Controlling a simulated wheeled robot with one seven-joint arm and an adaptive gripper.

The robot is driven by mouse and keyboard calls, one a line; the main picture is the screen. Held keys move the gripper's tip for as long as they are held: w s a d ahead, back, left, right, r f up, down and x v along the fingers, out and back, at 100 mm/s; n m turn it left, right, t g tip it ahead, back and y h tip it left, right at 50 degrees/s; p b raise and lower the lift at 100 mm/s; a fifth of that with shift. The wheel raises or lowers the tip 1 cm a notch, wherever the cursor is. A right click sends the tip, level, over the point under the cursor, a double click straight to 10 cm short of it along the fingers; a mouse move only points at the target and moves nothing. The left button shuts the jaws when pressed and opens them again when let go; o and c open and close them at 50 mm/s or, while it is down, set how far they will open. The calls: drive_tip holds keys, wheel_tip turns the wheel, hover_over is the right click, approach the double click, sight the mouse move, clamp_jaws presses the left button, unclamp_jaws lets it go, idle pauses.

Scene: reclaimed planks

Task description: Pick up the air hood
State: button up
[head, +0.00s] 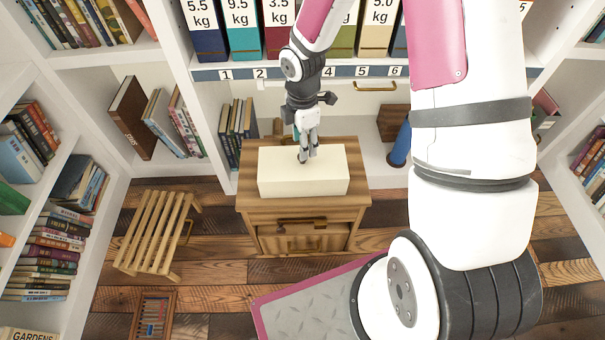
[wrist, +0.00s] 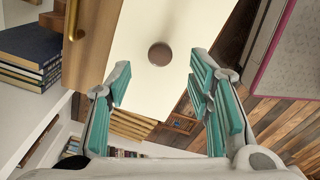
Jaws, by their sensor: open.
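The air hood seems to be the plain cream box (head: 302,181), which lies on top of a small wooden cabinet (head: 303,209). In the wrist view the cream box (wrist: 153,100) has a round brown disc (wrist: 160,54) on its face; I cannot tell whether it is a knob or a hole. My gripper (head: 307,156) points down over the back part of the box's top. In the wrist view my gripper (wrist: 160,88) is open, its teal-padded fingers on either side of the box in the picture, with nothing held. I cannot tell whether the fingertips touch it.
A slatted wooden stool (head: 158,231) stands left of the cabinet. A small abacus-like frame (head: 153,314) lies on the plank floor. Shelves with books surround the space, and labelled weight binders (head: 243,30) stand behind. A blue cylinder (head: 400,146) leans at the right.

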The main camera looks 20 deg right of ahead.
sight(303, 168)
drive_tip(key=shift+f+b, duration=1.3)
drive_tip(key=shift+f, duration=1.65)
drive_tip(key=shift+c, duration=0.2)
clamp_jaws()
